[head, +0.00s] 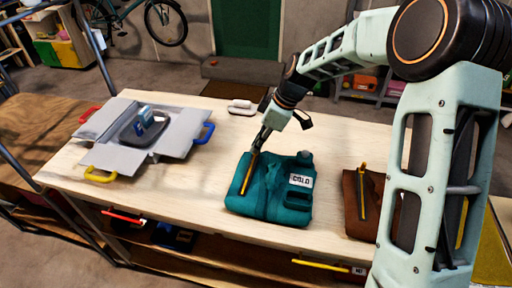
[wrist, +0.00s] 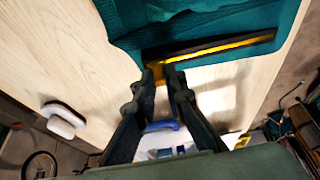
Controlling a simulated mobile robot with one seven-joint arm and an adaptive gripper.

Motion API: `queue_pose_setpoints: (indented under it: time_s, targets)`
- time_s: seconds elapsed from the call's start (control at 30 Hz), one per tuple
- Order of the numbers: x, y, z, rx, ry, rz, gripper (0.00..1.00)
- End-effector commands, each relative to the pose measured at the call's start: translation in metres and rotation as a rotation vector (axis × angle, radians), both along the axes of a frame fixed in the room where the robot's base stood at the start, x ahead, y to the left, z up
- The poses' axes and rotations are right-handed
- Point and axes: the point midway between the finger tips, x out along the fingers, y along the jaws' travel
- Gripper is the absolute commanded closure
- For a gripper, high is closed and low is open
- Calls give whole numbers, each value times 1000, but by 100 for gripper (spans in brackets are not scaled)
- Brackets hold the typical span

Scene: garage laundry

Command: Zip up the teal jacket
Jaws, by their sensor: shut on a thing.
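The teal jacket (head: 275,203) lies folded on the pale wooden table, with a white lettered label on its right part. A yellow zipper strip (head: 246,181) runs along its left side; in the wrist view the zipper (wrist: 220,47) crosses the teal cloth (wrist: 285,18). My gripper (head: 257,150) is at the zipper's far end, at the jacket's far left corner. In the wrist view my gripper (wrist: 164,74) is shut on a small yellow-orange piece, apparently the zipper pull (wrist: 156,71), at the left end of the strip. The fingertips partly hide the pull.
A brown folded item (head: 352,218) with a yellow zipper lies right of the jacket, partly behind my arm. An open grey box (head: 102,155) with coloured handles stands at the left. A white object (head: 241,107) lies at the back edge. Table between box and jacket is clear.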

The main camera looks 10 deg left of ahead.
Motion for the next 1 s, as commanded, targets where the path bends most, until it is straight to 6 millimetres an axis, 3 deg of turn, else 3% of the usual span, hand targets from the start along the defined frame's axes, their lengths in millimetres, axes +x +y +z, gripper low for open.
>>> queue_pose_setpoints:
  time_s: [0.17,0.2,0.33,0.67,0.77,1.0]
  targets:
    - [0,0,1,0,-2,0,100]
    - [0,0,1,0,-2,0,85]
    - [0,0,1,0,-1,1,71]
    - [0,-1,3,0,-1,0,71]
    - [0,-5,13,1,-3,0,71]
    - [-1,-24,59,1,-6,-2,71]
